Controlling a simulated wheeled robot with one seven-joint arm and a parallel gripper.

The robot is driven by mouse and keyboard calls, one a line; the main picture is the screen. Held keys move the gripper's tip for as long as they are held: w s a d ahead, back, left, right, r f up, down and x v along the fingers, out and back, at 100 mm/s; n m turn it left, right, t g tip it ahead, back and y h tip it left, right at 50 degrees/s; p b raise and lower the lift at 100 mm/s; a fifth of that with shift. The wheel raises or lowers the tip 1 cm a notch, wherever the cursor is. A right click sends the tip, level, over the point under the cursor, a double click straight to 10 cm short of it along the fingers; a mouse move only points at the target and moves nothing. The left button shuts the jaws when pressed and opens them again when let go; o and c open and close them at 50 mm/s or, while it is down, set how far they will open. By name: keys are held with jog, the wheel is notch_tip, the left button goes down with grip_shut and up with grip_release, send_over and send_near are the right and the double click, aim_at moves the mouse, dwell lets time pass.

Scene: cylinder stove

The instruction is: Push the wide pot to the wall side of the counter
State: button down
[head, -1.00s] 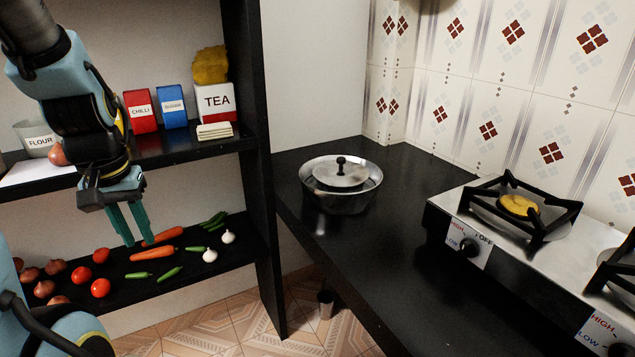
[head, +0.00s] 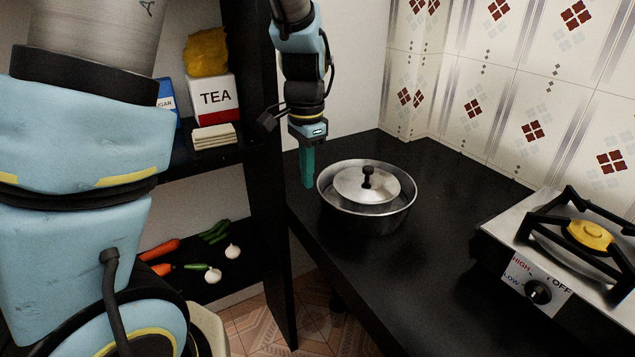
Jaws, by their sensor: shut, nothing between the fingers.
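The wide pot (head: 367,208) is a metal pot on the black counter (head: 420,275), near its left end. A smaller metal lid (head: 366,183) with a black knob sits inside its rim. My gripper (head: 307,184) points down just left of the pot, with its teal fingers together and nothing seen between them. The fingertips are close to the pot's left rim; I cannot tell whether they touch it. The tiled wall (head: 470,80) is behind the counter.
A gas stove (head: 545,270) stands on the counter to the right. A dark shelf unit with a TEA box (head: 217,98) and vegetables is on the left, close to my arm. The counter between pot and tiled wall is clear.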

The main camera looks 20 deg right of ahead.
aim_at(372, 178)
jog(key=d+f+p, duration=0.1)
jog(key=f, duration=0.2)
jog(key=f+p, duration=0.1)
jog(key=f, duration=0.2)
jog(key=d+f+p, duration=0.1)
jog(key=f, duration=0.1)
jog(key=shift+w+d+f, duration=0.3)
jog(key=shift+d+f, duration=0.05)
jog(key=shift+f, duration=0.05)
jog(key=shift+w+d+f, duration=0.1)
jog(key=shift+w+d, duration=0.05)
jog(key=shift+d, duration=0.35)
jog(key=w+d, duration=0.1)
jog(key=d, duration=0.3)
jog(key=w+d, duration=0.1)
jog(key=d, duration=0.4)
jog(key=w+d, duration=0.1)
jog(key=d, duration=0.4)
jog(key=shift+w+d, duration=0.15)
